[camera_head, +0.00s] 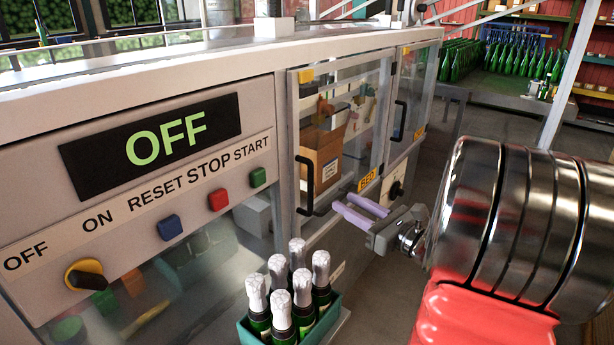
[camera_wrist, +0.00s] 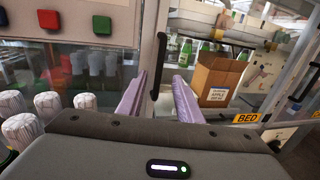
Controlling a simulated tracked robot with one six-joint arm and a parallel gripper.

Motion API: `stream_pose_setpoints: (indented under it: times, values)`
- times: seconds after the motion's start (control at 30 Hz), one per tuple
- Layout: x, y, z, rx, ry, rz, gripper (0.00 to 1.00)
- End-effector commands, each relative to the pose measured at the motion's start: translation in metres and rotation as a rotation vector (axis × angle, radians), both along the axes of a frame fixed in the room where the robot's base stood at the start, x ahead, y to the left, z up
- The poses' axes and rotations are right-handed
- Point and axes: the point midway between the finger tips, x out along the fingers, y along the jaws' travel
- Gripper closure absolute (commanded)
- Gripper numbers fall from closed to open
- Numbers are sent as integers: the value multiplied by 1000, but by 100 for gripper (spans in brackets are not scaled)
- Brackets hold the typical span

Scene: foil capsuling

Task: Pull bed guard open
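The bed guard is a clear panel in a pale frame (camera_head: 342,72) with a yellow BED label (camera_head: 369,180) at its lower right. It appears closed. Its black upright handle (camera_head: 303,187) is on the left side of the panel; it also shows in the wrist view (camera_wrist: 159,65). My gripper (camera_head: 342,203) has two lilac fingers, parted and empty, to the right of the handle in the head view. In the wrist view the handle lines up with the gap between the fingertips (camera_wrist: 161,76), and nothing is gripped.
A green crate (camera_head: 332,316) of foil-topped bottles stands below, left of my fingers. The control panel shows OFF (camera_head: 150,140), with a rotary switch (camera_head: 87,275) and several buttons. A second guard handle (camera_head: 399,121) is further right. A cardboard box (camera_head: 322,160) is behind the clear panel.

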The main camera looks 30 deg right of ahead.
Motion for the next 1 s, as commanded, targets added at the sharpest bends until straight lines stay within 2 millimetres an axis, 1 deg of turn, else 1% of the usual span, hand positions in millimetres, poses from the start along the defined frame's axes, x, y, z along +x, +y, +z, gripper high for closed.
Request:
stream_pose_setpoints:
  times: [0.43, 0.57, 0.77, 1.0]
  values:
    - [-5, -6, 0, 0, 0, -16, 68]
    - [-2, -6, 0, 0, 0, -18, 68]
    - [13, -4, 0, -1, 0, -17, 68]
    - [44, 1, 0, -1, 0, -17, 68]
